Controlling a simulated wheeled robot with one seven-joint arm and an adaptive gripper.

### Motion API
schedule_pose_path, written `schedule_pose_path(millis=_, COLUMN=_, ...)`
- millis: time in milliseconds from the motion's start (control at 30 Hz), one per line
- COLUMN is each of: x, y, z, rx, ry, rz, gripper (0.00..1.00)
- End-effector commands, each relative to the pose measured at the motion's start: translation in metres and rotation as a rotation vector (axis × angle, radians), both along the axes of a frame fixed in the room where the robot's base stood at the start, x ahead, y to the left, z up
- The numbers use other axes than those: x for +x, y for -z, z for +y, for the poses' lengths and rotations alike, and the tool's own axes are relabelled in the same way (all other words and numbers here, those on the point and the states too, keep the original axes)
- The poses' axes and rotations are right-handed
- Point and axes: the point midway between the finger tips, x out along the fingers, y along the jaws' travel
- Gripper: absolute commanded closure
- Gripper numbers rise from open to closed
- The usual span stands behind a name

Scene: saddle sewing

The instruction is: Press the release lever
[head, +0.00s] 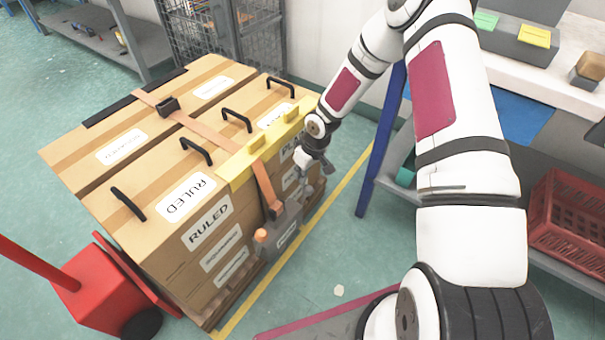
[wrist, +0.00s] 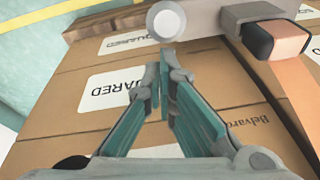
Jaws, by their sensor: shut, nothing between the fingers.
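A grey tensioner (head: 282,228) hangs on the near side of the box stack, at the lower end of a brown strap (head: 265,185). A small orange knob (head: 261,235) stands out at its left; I take this to be the release lever's end. In the wrist view a grey bar with a pale round end (wrist: 168,20) crosses the top, beside a dark block with an orange face (wrist: 275,38). My gripper (head: 327,170) is up and right of the tensioner, close to the boxes. In the wrist view its teal fingers (wrist: 163,88) converge, shut and empty, apart from the bar.
Labelled cardboard boxes (head: 212,228) stand on a wooden pallet, with a yellow edge guard (head: 262,148) under the strap. A red machine (head: 95,290) stands at lower left. A blue table leg (head: 382,140) and red crate (head: 570,215) are right. Floor beyond the yellow line is partly free.

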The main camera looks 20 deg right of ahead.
Motion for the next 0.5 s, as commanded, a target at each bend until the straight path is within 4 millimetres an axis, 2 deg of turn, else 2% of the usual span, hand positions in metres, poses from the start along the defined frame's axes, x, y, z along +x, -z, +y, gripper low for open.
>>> schedule_pose_path(millis=500, x=-0.0051, y=-0.0004, z=-0.0042, rx=-0.001, ry=0.001, rz=0.000, gripper=1.00)
